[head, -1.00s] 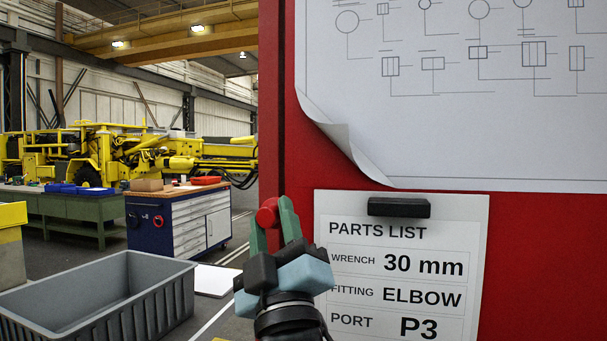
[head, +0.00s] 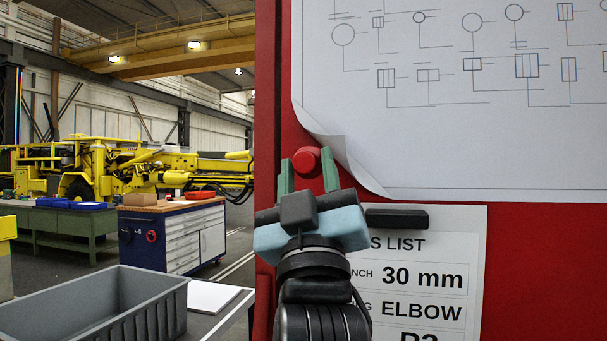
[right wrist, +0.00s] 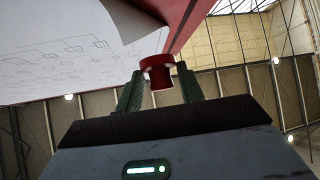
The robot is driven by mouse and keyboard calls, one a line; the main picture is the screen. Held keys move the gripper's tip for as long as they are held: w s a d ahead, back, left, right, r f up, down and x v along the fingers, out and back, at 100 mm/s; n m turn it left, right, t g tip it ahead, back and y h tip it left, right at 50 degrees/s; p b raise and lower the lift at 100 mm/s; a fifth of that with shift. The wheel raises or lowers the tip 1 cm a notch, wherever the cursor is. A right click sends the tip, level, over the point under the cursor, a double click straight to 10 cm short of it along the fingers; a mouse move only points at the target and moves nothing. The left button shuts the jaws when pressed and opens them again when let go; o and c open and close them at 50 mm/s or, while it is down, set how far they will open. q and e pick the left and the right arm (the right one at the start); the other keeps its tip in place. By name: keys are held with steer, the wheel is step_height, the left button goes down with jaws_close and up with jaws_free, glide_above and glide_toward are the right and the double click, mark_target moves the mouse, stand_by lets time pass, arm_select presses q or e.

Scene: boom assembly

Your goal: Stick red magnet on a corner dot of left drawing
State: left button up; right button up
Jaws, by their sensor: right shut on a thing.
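My right gripper (head: 309,172) is shut on the red magnet (head: 306,160), a round red piece between its two green fingers. It is in front of the red panel, just left of the curled lower-left corner of the drawing (head: 450,140). In the right wrist view the magnet (right wrist: 157,71) sits at the fingertips, with the curled paper corner (right wrist: 125,22) close by. I cannot tell whether the magnet touches the panel or paper. No corner dot is visible. My left gripper is not in view.
A parts list sheet (head: 440,280) under a black magnet bar (head: 397,219) hangs below the drawing on the red panel (head: 540,250). A grey bin (head: 150,300) stands at lower left. A blue tool cabinet (head: 172,235) and yellow machine (head: 110,170) stand behind.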

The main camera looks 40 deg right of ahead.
steer(key=shift+w+d+b, duration=0.25)
steer(key=shift+w+d, duration=0.7)
steer(key=shift+d, duration=0.2)
steer(key=shift+w+d+b, duration=0.2)
steer(key=shift+w+d, duration=0.75)
steer(key=shift+d, duration=0.15)
arm_select(q)
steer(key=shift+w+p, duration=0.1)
steer(key=shift+p, duration=0.4)
arm_select(e)
steer(key=shift+w+d, duration=1)
steer(key=shift+d, duration=0.2)
steer(key=shift+w+d, duration=0.1)
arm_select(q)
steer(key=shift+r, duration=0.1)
arm_select(e)
steer(key=o, duration=1)
